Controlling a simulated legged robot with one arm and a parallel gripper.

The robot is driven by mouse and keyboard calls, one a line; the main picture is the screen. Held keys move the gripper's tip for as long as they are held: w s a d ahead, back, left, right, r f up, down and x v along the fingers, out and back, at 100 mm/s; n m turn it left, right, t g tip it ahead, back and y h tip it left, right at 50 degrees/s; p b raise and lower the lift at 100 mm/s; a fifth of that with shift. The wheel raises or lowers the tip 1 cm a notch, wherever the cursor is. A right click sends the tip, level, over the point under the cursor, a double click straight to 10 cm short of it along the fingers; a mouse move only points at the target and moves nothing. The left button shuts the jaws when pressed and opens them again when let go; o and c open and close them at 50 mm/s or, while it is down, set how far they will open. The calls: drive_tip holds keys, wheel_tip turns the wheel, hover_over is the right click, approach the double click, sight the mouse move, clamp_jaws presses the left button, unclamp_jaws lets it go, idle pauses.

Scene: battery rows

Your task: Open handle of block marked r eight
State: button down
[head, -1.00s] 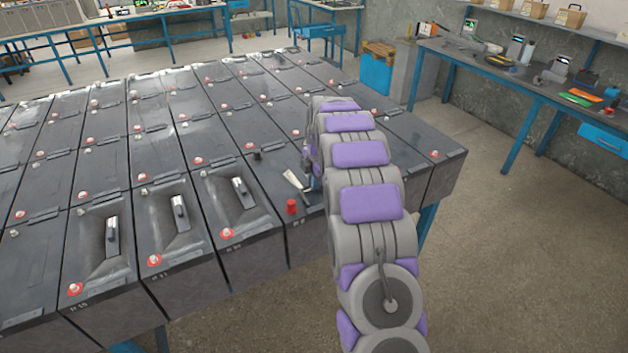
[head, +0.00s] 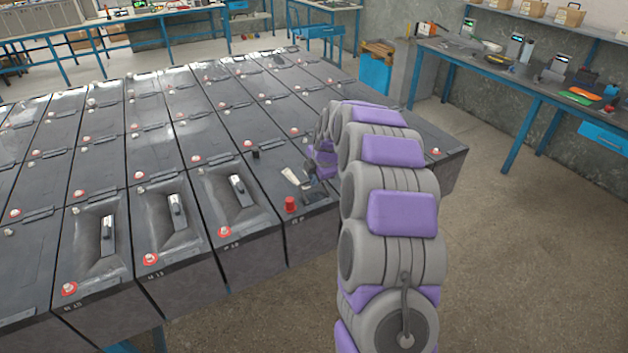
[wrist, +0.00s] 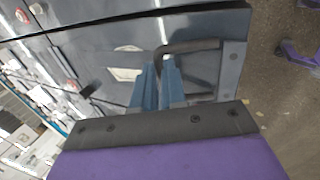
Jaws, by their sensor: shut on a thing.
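The block under my arm is a dark grey battery block (head: 268,188) at the front right of the rows, with a red cap (head: 291,205) at its front and a black knob at its back. Its marking is too small to read surely. My gripper (head: 306,180) is at the block's top, partly hidden by my arm in the head view. In the wrist view, the blue fingers of my gripper (wrist: 158,85) are shut on the dark bent handle (wrist: 190,47), near its end. A pale plate (wrist: 127,73) lies beside the fingers.
Neighbouring blocks to the left have raised handles (head: 237,190) in recessed tops. A blue-legged workbench (head: 480,70) with tools stands at the back right. The floor (head: 530,250) to the right is clear.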

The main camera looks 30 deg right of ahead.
drive_tip(key=t, duration=0.1)
drive_tip(key=s+r+t+b, duration=0.1)
drive_tip(key=shift+s+a+t, duration=0.1)
drive_tip(key=shift+t, duration=0.2)
drive_tip(key=s+t, duration=0.2)
drive_tip(key=t, duration=0.1)
drive_tip(key=shift+r, duration=0.35)
drive_tip(key=t, duration=0.1)
drive_tip(key=s+t, duration=0.1)
drive_tip(key=t, duration=0.1)
drive_tip(key=shift+s, duration=0.3)
drive_tip(key=shift+s+d+f+t, duration=0.1)
drive_tip(key=shift+s+t, duration=0.3)
drive_tip(key=shift+t, duration=0.35)
drive_tip(key=shift+s+d+t, duration=0.1)
drive_tip(key=shift+s+t, duration=0.3)
drive_tip(key=shift+t, duration=0.35)
drive_tip(key=shift+s+f+t, duration=0.1)
drive_tip(key=shift+s+t, duration=0.1)
drive_tip(key=shift+t, duration=0.1)
drive_tip(key=c, duration=1.2)
unclamp_jaws()
drive_tip(key=shift+d, duration=0.1)
